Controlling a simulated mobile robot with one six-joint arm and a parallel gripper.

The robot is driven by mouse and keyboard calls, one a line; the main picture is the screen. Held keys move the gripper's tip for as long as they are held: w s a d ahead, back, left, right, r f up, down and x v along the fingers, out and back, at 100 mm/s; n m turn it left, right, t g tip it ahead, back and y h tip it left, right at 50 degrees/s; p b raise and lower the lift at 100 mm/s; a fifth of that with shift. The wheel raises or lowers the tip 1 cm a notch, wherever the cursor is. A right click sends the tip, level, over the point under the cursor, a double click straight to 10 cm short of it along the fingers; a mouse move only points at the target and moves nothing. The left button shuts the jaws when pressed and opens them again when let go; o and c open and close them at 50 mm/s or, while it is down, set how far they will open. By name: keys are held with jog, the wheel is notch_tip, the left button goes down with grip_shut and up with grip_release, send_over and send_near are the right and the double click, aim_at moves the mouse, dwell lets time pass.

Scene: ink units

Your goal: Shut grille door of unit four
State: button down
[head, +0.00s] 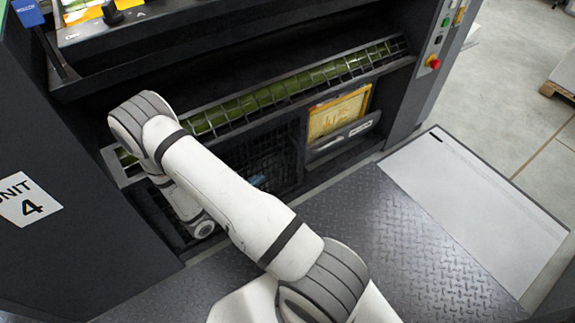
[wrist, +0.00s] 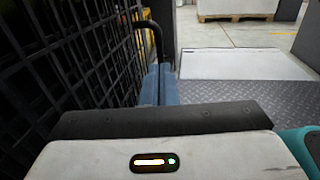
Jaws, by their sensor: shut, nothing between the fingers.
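Unit four is the dark machine with a label "UNIT 4" (head: 30,200) on its left side panel. A dark wire grille (head: 285,145) shows at its front, partly behind my arm. In the wrist view the grille (wrist: 80,50) stands close along the left, with a black handle (wrist: 153,32) near its right edge. How far the door stands open I cannot tell. My gripper (wrist: 158,85) has its blue fingers together, empty, just in front of and below the handle. Whether they touch the grille or handle is unclear. In the head view my arm mostly hides the gripper.
A barred guard over a green roller (head: 290,88) runs above the grille. A yellow sheet (head: 338,113) stands in a holder at right. A red button (head: 433,62) sits on the right post. The tread-plate floor (head: 350,225) is clear; a pallet (head: 565,75) stands far right.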

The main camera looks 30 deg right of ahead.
jog(key=b+x, duration=0.3)
jog(key=x, duration=1.1)
jog(key=shift+w+f+b, duration=0.15)
jog(key=shift+f+b, duration=0.2)
jog(key=shift+w+n+t, duration=0.15)
jog(key=shift+n+t, duration=0.15)
